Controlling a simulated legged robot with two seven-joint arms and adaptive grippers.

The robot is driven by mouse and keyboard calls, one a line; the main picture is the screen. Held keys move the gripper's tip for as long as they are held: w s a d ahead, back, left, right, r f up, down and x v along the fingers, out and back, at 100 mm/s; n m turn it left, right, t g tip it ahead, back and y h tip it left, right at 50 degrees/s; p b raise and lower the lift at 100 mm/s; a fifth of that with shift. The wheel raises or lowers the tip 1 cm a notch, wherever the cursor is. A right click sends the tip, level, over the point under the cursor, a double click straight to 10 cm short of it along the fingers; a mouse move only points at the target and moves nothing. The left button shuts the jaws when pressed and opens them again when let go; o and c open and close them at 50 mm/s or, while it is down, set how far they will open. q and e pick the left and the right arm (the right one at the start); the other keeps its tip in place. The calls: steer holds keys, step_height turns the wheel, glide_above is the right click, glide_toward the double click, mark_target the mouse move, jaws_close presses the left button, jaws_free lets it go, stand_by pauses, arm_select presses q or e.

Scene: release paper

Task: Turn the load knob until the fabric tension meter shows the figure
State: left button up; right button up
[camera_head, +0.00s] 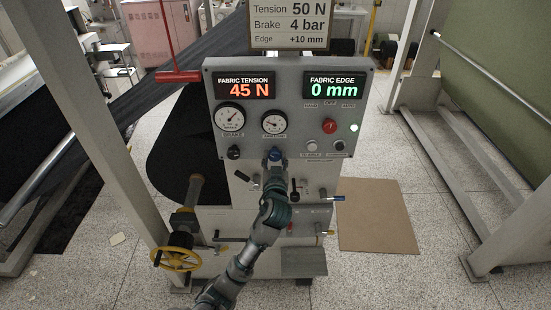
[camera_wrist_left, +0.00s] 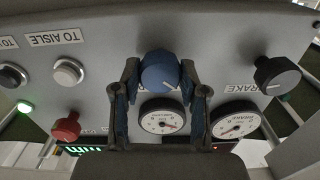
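The fabric tension meter (camera_head: 244,88) reads 45 N in orange on the grey control panel (camera_head: 290,109). The sign (camera_head: 290,22) above reads Tension 50 N, Brake 4 bar, Edge +10 mm. The blue load knob (camera_head: 275,152) is below the right-hand dial gauge. In the left wrist view, which is upside down, the knob (camera_wrist_left: 160,71) sits between the fingers. My left gripper (camera_head: 274,160) reaches up to it from below. The knob's label is hidden. My right gripper is out of view.
A black brake knob (camera_head: 233,152) is left of the blue one. A red knob (camera_head: 329,126) and two push buttons are to the right. The fabric edge display (camera_head: 332,86) reads 0 mm. Levers and a yellow handwheel (camera_head: 176,259) are lower down.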

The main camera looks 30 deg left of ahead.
arm_select(q)
steer(key=shift+r+m+p, duration=0.15)
steer(key=shift+m+p, duration=0.35)
steer(key=shift+p, duration=0.3)
steer(key=shift+m+p, duration=0.4)
steer(key=shift+m, duration=0.1)
steer(key=shift+f, duration=0.2)
steer(key=o, duration=1.1)
steer(key=shift+o, duration=0.2)
steer(key=shift+w, duration=0.2)
